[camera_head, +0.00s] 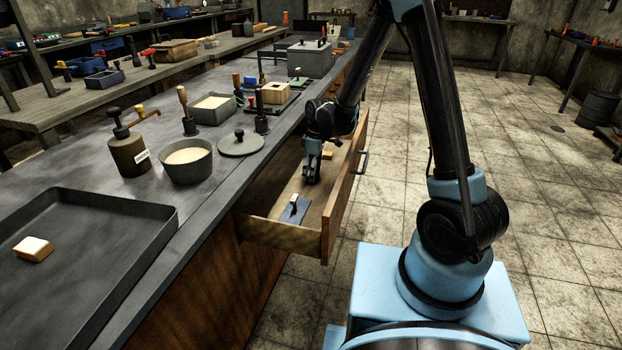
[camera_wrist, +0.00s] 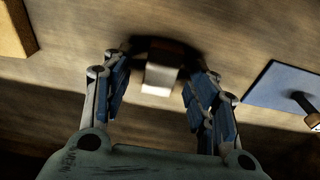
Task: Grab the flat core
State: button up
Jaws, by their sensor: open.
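My gripper (camera_head: 312,176) reaches down into an open wooden drawer (camera_head: 283,236). In the wrist view my gripper (camera_wrist: 155,95) is open, its two blue-padded fingers apart. Between and just beyond the fingertips is a small pale block-like piece (camera_wrist: 160,76) with a dark part behind it. Gaps show on both sides, so nothing is clasped. I cannot tell for sure which piece is the flat core. A tan block (camera_head: 327,154) lies farther back in the drawer and shows at the wrist view's upper left (camera_wrist: 16,30). The piece between the fingers is hidden in the head view.
A blue plate (camera_head: 287,213) with an upright handle lies nearer in the drawer, at right in the wrist view (camera_wrist: 275,88). The drawer's front wall (camera_head: 345,190) stands close to my gripper. The bench holds a bowl (camera_head: 186,168), a lid (camera_head: 240,146) and a tray (camera_head: 100,212).

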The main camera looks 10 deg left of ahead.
jog(key=shift+f, duration=0.25)
jog(key=c, duration=1.2)
jog(key=shift+o, duration=0.2)
jog(key=shift+r, duration=0.1)
